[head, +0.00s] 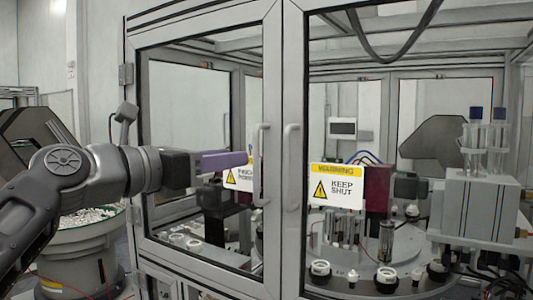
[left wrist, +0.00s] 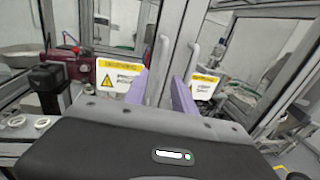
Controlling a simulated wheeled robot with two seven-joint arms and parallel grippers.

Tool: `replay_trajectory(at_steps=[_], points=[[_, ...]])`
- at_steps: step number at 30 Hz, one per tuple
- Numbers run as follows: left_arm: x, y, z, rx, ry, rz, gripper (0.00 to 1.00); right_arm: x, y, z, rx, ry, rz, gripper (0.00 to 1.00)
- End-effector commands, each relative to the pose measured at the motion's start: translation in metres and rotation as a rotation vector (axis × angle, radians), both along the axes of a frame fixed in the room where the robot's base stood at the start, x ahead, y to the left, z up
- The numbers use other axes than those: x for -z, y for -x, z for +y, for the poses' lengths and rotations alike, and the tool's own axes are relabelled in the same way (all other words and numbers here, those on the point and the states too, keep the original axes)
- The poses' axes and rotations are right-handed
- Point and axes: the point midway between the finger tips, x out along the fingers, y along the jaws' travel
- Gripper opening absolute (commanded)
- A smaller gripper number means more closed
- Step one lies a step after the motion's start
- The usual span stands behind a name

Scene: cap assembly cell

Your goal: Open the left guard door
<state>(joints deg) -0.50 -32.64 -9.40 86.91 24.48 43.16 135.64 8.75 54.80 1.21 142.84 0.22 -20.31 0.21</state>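The left guard door (head: 273,85) is a grey-framed clear panel and looks shut, its edge meeting the right guard door (head: 295,85). Its upright handle (head: 258,165) is near that edge; in the left wrist view the handle (left wrist: 155,72) shows ahead, between the purple fingers. My left gripper (head: 224,161) is in front of the left door, its fingertips just left of the handle. In the left wrist view the fingers of my left gripper (left wrist: 160,94) are spread, with no grip on the handle visible. My right gripper is not in view.
The right door's handle (head: 291,167) stands close beside the left one. A yellow and white "keep shut" sign (head: 336,187) is on the right door; a similar sign (head: 238,180) on the left is partly covered. A feeder bowl (head: 85,222) stands left of the cell.

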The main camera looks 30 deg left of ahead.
Motion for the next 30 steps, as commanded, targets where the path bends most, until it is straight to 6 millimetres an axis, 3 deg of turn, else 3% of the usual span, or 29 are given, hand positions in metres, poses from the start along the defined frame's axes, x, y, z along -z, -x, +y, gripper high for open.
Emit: replay_trajectory(at_steps=[10, 22, 30], points=[[0.000, -0.009, -0.002, 0.001, -0.001, 0.002, 0.32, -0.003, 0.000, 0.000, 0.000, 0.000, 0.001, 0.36], [-0.001, -0.065, -0.012, 0.003, -0.002, 0.001, 0.32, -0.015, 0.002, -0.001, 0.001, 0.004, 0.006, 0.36], [0.000, -0.078, -0.014, 0.000, -0.002, -0.001, 0.32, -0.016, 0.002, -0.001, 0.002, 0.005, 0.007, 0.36]])
